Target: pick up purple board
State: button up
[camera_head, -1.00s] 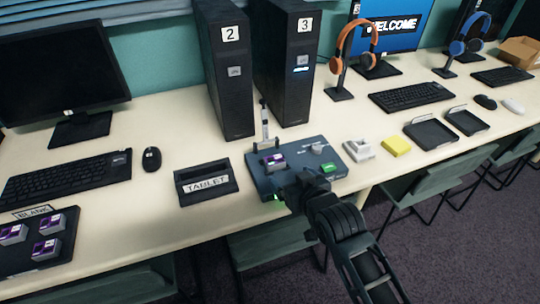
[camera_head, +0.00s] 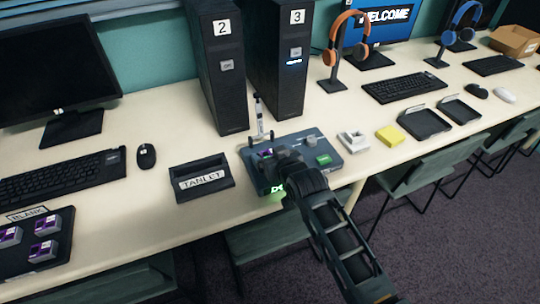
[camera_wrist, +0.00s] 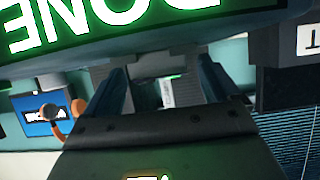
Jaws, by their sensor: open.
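A board with a purple top (camera_head: 265,153) shows on the dark blue-grey station (camera_head: 322,138) in the head view, partly hidden behind my arm. Several more purple boards (camera_head: 44,251) lie on the black BLANK tray (camera_head: 62,263) at the far left. My gripper (camera_head: 276,170) is at the front left part of the station, mostly hidden by my arm. In the wrist view its two fingers (camera_wrist: 165,85) are apart. No purple board can be made out between them there.
A glowing green DONE sign (camera_wrist: 110,22) fills the top of the wrist view, upside down and close. A white upright tool (camera_head: 259,116) stands at the station's back. Black towers (camera_head: 217,85) stand behind it. A TABLET holder (camera_head: 203,178) is left; a yellow block (camera_head: 390,136) is right.

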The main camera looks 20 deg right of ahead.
jog(key=shift+c, duration=0.3)
jog(key=c, duration=1.1)
